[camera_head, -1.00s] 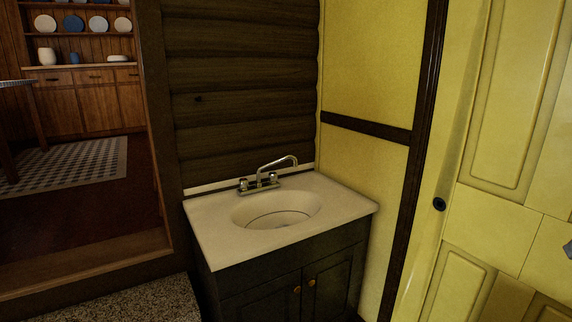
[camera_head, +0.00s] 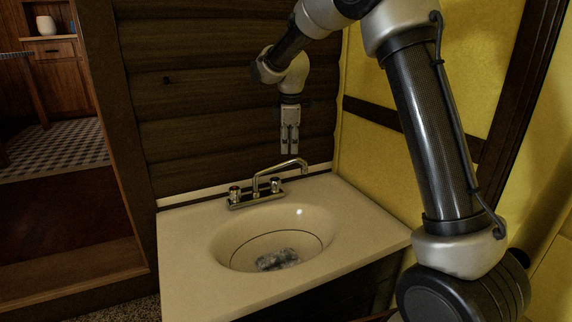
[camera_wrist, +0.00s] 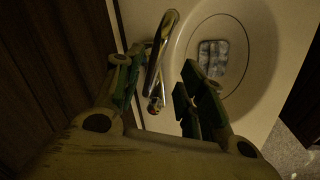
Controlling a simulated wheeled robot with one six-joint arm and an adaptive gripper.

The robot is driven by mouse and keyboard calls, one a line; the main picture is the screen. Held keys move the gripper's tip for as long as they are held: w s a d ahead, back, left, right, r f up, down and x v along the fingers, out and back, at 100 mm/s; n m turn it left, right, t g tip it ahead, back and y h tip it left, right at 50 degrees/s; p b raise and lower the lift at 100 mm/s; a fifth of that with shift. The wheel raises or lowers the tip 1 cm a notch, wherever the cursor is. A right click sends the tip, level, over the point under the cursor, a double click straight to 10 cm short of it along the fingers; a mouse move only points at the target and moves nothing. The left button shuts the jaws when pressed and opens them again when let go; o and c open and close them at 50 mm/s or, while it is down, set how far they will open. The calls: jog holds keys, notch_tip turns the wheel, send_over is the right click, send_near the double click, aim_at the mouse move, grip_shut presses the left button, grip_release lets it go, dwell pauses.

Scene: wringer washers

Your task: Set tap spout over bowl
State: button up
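The chrome tap spout (camera_head: 282,169) rises from its two-handled base (camera_head: 255,194) at the back of the sink. It points right, with its bent tip near the bowl's rear right rim. The bowl (camera_head: 228,243) is an oval cream basin. My gripper (camera_head: 290,150) hangs fingers down above and behind the spout tip, seemingly apart from it. In the wrist view my gripper (camera_wrist: 162,62) is open, with the spout (camera_wrist: 159,60) showing between its fingers and the bowl (camera_wrist: 262,50) to the right. Any contact cannot be told.
A small grey-blue patterned patch (camera_head: 277,260) shows in the bowl's bottom. The cream counter (camera_head: 190,270) is otherwise clear. A dark log wall (camera_head: 215,120) stands close behind the tap, and a yellow wall (camera_head: 385,170) on the right. A doorway opens at left.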

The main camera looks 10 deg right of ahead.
aim_at(286, 163)
jog(key=shift+n, duration=0.3)
jog(key=f, duration=0.3)
jog(key=w+f, duration=0.1)
jog(key=f, duration=0.1)
jog(key=w+f, duration=0.1)
jog(key=f, duration=0.2)
jog(key=shift+w+a+f, duration=0.1)
jog(key=shift+a+f, duration=0.1)
jog(key=shift+f, duration=0.1)
grip_shut()
